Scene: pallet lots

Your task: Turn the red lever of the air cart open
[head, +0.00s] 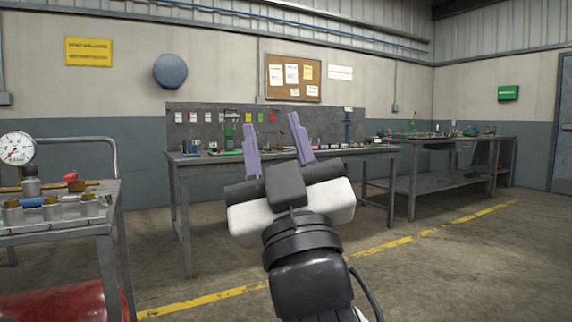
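The air cart (62,238) stands at the left edge of the head view, cut off by the frame. A small red part (72,180), which looks like the red lever, sits on the brass pipework on its top. A round pressure gauge (17,148) stands left of it. How the lever is turned is too small to tell. My gripper (271,134) is raised in the middle of the view with its two purple fingers wide apart. Nothing is between them. It is well to the right of the cart and touches nothing that I can see.
A grey workbench (180,178) with tools and a back panel stands behind my gripper. A second bench (412,182) stands to the right. A red tank (62,303) is low on the cart. The floor with a yellow line (400,242) is clear at the right.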

